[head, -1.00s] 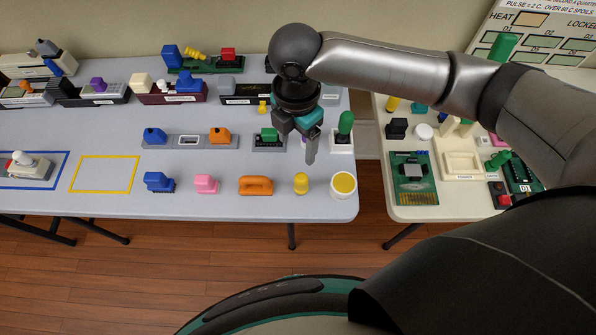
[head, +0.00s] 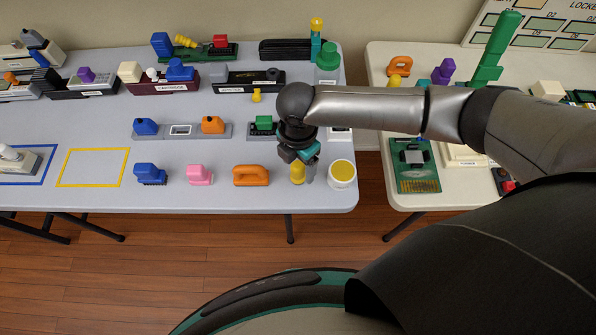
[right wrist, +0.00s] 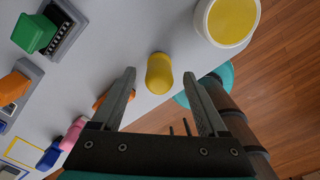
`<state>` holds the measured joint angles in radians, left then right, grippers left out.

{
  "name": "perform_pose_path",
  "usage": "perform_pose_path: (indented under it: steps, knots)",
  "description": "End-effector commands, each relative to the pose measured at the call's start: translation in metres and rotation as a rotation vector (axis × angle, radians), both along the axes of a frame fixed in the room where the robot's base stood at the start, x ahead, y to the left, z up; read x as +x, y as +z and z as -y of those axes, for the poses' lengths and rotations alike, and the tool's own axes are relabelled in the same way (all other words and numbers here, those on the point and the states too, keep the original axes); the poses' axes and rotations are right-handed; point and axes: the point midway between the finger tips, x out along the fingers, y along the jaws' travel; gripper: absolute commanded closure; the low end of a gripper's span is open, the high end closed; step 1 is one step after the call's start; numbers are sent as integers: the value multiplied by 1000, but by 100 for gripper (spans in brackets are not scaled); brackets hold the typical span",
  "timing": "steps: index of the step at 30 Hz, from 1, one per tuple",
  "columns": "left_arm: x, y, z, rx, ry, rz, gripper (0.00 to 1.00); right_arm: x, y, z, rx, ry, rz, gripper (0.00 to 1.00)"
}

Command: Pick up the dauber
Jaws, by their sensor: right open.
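The dauber looks to be the small yellow rounded piece (head: 297,174) near the front edge of the left table, just left of the white pot with yellow inside (head: 342,173). In the right wrist view the yellow piece (right wrist: 160,74) shows between and just beyond the fingertips, with the pot (right wrist: 228,20) to the upper right. My right gripper (head: 301,168) is open and empty, directly above and behind the yellow piece, pointing down. In the right wrist view a gap shows on both sides between the fingers (right wrist: 160,85) and the piece. My left gripper is not in view.
An orange handle-shaped piece (head: 251,176), a pink block (head: 200,175) and a blue block (head: 150,174) stand in the same front row. A green block (head: 264,123) sits behind my gripper. A second table (head: 405,200) stands to the right across a gap.

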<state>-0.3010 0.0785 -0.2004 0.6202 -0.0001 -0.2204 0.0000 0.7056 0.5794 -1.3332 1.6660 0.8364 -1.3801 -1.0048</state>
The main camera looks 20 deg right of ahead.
Motion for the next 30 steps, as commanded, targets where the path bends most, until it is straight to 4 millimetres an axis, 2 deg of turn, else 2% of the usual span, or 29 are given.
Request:
perform_pose_path:
  steps: [3, 10, 30]
  knots:
    - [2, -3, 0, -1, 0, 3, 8, 0, -8, 0, 0, 2, 1, 24]
    - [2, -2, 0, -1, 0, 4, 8, 0, -8, 0, 0, 2, 1, 26]
    - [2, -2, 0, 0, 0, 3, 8, 0, -7, 0, 0, 1, 1, 100]
